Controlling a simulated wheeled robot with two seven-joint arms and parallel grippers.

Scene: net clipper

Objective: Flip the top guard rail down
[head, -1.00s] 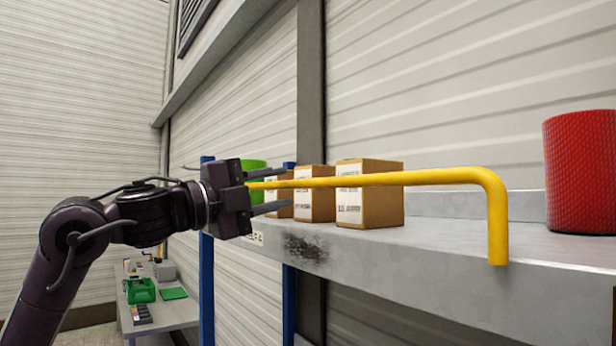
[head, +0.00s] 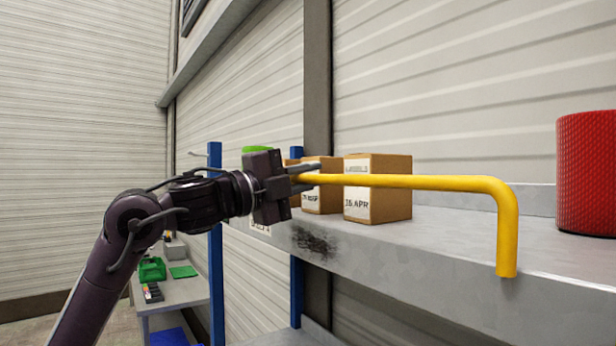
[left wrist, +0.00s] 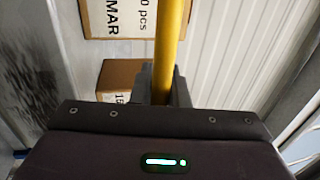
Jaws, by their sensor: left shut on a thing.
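The yellow guard rail (head: 420,182) runs level in front of the shelf's boxes. At its right end it bends down to the shelf's front edge. My left gripper (head: 305,175) is shut on the rail near the rail's visible left end. In the left wrist view the rail (left wrist: 168,45) passes up the picture from between the fingers (left wrist: 162,85). The rail's far left part is hidden behind the gripper. My right gripper is not in view.
The grey shelf (head: 450,250) holds cardboard boxes (head: 385,172) behind the rail and a red cylinder (head: 588,172) at right. A green object (head: 257,149) shows behind the gripper. Blue posts (head: 215,260) stand below. A table (head: 185,295) with a green bin (head: 152,269) is at lower left.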

